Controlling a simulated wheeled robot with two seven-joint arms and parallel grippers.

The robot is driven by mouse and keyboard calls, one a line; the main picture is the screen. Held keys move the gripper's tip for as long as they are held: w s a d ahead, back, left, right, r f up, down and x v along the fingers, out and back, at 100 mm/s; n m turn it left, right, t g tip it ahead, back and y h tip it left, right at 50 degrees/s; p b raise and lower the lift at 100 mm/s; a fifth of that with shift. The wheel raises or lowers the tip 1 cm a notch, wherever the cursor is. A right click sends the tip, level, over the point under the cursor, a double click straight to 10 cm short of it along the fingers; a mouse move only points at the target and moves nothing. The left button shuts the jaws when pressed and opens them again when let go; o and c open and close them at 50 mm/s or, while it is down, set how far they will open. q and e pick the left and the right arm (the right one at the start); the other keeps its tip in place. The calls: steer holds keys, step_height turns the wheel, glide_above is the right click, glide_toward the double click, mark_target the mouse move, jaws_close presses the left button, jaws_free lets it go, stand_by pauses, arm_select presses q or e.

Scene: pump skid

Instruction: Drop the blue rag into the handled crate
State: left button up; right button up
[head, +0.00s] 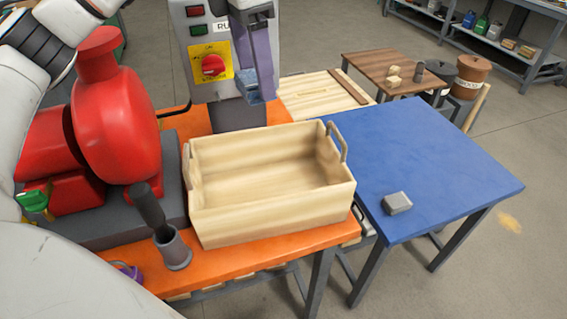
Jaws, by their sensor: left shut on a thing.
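The handled crate (270,206) is a light wooden box with grey handles at its two ends. It stands on the orange bench top, and its visible inside is empty. My left gripper (249,84) hangs above and behind the crate's back wall, in front of the control panel. It is shut on a small blue piece, the blue rag (248,91), which is partly hidden by the fingers. The rag is clear of the crate. My right gripper is not in view.
A red pump (120,118) stands left of the crate, with a dark-handled tool in a grey cup (173,250) in front. The control panel (207,55) rises behind. A blue table (440,165) at right holds a grey block (397,203) and is otherwise clear.

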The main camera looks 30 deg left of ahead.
arm_select(q)
steer(key=shift+w+f, duration=0.1)
steer(key=shift+s+f, duration=0.15)
steer(key=shift+s, duration=0.1)
steer(key=f+b, duration=0.2)
steer(key=f, duration=0.2)
steer(key=shift+s+f, duration=0.1)
steer(key=shift+s, duration=0.1)
steer(key=shift+f+b, duration=0.5)
steer(key=o, duration=1.1)
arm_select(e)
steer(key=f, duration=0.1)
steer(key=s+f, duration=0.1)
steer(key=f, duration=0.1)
arm_select(q)
steer(key=shift+r, duration=0.15)
